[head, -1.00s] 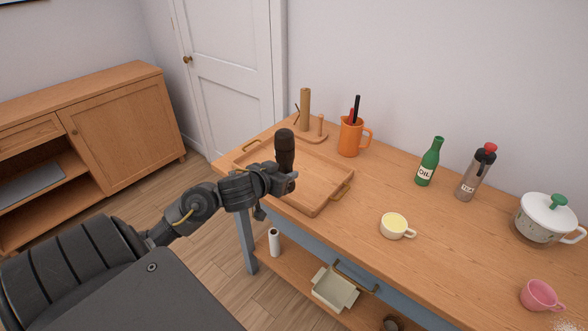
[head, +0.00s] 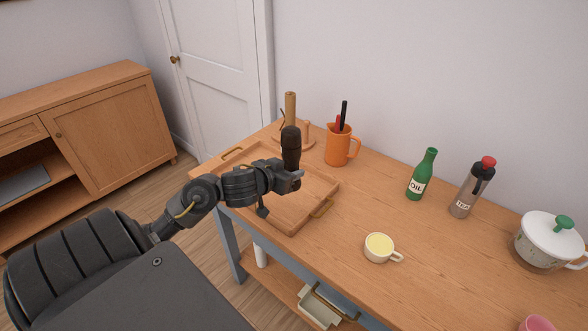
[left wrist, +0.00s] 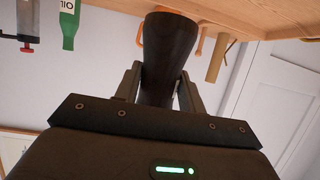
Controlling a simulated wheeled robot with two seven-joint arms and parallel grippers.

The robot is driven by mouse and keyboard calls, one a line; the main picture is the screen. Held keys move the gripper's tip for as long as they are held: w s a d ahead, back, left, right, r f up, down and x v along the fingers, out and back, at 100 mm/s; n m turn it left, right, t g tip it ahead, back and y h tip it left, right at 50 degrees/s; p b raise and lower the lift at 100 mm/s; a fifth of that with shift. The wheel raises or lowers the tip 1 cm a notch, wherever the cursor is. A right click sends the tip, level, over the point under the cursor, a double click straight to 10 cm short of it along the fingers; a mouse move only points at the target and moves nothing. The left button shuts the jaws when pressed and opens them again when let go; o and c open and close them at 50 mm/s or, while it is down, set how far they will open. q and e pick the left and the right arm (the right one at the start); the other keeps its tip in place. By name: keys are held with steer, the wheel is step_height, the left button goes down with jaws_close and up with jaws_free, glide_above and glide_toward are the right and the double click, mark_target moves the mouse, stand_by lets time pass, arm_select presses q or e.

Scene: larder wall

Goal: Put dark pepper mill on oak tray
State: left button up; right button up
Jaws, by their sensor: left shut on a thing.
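The dark pepper mill (head: 291,146) is upright in my left gripper (head: 292,180), which is shut on it. The mill also shows large between the two fingers in the left wrist view (left wrist: 168,55). The oak tray (head: 318,212) lies on the counter, with brass-coloured handles at its ends. In the head view the mill and gripper overlap the tray's middle. The arm hides part of the tray, and I cannot tell how high the mill's base is above it. My right gripper is in neither view.
Behind the tray stand a wooden holder (head: 290,107) and an orange jug (head: 338,150) with utensils. A cream cup (head: 379,247), green oil bottle (head: 422,174), tea flask (head: 471,188) and lidded white pot (head: 548,240) stand to the right. Bare counter lies between tray and cup.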

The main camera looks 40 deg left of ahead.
arm_select(q)
steer(key=w+a+f, duration=0.1)
steer(key=w+f, duration=0.2)
steer(key=w+a+f, duration=0.1)
steer(key=w+f, duration=0.2)
steer(key=f, duration=0.1)
steer(key=w+a+f+b, duration=0.1)
steer(key=w+f, duration=0.3)
steer(key=shift+f, duration=0.25)
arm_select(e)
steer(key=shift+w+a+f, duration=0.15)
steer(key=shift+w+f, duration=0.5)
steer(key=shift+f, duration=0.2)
arm_select(q)
steer(key=shift+f, duration=0.15)
steer(key=o, duration=1.1)
